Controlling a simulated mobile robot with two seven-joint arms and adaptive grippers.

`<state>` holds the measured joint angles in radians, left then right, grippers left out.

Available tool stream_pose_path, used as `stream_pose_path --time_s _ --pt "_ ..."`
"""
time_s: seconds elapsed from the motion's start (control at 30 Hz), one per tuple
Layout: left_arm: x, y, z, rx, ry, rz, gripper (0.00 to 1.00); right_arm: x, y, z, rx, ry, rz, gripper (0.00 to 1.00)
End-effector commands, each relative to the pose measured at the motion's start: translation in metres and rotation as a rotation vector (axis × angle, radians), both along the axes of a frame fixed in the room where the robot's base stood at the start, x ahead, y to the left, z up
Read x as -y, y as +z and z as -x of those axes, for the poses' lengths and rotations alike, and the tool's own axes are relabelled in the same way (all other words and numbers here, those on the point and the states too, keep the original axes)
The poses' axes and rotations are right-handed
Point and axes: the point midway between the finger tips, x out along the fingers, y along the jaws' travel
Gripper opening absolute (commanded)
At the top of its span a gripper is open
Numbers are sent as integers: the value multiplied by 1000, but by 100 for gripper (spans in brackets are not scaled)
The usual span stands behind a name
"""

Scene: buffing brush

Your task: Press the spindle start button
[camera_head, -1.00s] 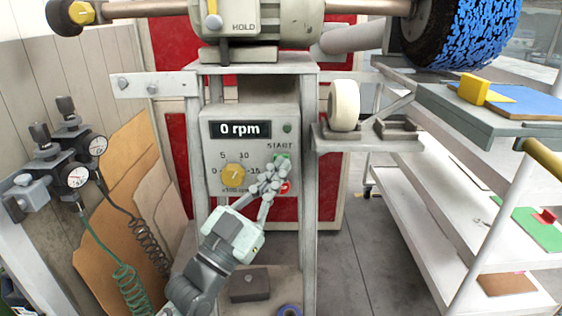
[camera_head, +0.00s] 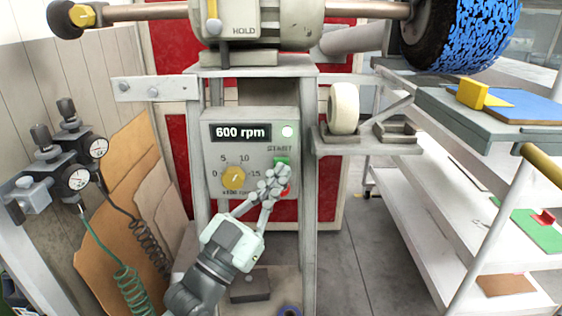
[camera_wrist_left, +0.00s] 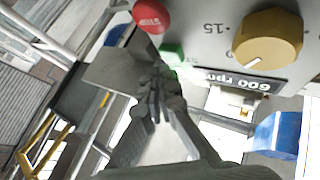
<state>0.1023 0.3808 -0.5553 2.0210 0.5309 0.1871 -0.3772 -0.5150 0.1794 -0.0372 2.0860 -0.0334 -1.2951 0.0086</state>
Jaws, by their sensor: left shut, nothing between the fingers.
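The grey control box (camera_head: 225,150) is on the machine's frame. Its display (camera_head: 240,132) reads 600 rpm and the round lamp (camera_head: 287,132) beside it glows white. The green start button (camera_head: 282,161) sits under the START label; it also shows in the left wrist view (camera_wrist_left: 172,54). My left gripper (camera_head: 280,172) is shut and empty, its fingertips at the lower edge of the start button. I cannot tell whether they touch it. In the left wrist view the fingertips (camera_wrist_left: 158,80) are just beside the green button. My right gripper is not in view.
A yellow speed knob (camera_head: 233,176) is left of the gripper. The red stop button (camera_wrist_left: 151,15) is close beside the start button, partly hidden by my fingers in the head view. A blue-black brush wheel (camera_head: 462,32) is at upper right, gauges (camera_head: 78,178) at left.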

Motion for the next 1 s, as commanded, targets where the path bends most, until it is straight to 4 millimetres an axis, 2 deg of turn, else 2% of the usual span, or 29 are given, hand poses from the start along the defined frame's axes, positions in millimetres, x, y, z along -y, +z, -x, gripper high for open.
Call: stream_pose_path --time_s 0.37,0.8,1.0 --pt "0 1 4 0 -1 1 0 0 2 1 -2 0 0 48" --pt "0 2 45 0 -1 1 0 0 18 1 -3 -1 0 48" --pt "0 0 52 1 0 1 0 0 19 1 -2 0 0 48"
